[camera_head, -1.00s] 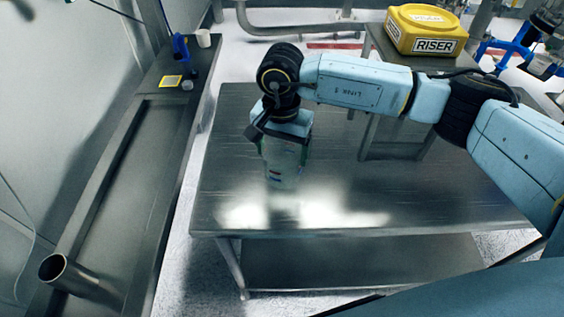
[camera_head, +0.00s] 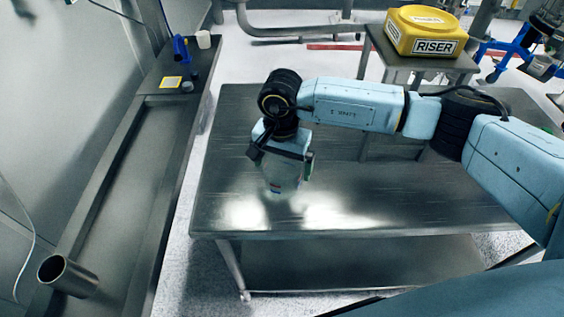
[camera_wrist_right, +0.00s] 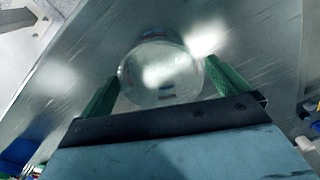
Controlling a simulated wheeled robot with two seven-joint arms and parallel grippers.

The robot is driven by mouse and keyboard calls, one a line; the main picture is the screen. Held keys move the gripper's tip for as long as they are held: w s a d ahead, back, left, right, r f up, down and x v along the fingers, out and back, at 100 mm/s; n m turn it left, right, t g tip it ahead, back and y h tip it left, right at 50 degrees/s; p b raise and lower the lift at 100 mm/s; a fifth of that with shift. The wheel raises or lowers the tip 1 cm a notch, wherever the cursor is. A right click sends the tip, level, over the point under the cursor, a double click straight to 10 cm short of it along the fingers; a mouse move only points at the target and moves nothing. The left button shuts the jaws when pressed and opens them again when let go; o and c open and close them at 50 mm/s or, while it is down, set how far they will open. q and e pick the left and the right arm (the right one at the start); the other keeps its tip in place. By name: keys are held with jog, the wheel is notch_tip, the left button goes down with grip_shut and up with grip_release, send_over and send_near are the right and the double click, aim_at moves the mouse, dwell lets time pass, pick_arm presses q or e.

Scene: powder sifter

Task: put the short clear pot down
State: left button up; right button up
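The short clear pot (camera_wrist_right: 160,72) is a round, see-through vessel between the green fingers of my right gripper (camera_wrist_right: 163,76) in the right wrist view. The fingers reach its sides, one on the left and one on the right, and look closed on it. In the head view my right gripper (camera_head: 283,172) points down over the front left part of the steel table (camera_head: 400,205). The pot (camera_head: 281,186) shows faintly below it against the bright glare. I cannot tell whether its base touches the table. My left gripper is not in view.
A yellow RISER box (camera_head: 425,30) stands on a small stand behind the table. A steel bench (camera_head: 120,190) at the left holds a metal cup (camera_head: 65,273), a white cup (camera_head: 203,39) and a blue item (camera_head: 181,48). The table around the gripper is clear.

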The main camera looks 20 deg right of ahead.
notch_tip(320, 180, up, 12)
jog(key=shift+r+b, duration=0.15)
jog(key=shift+b, duration=0.2)
dwell(0.5)
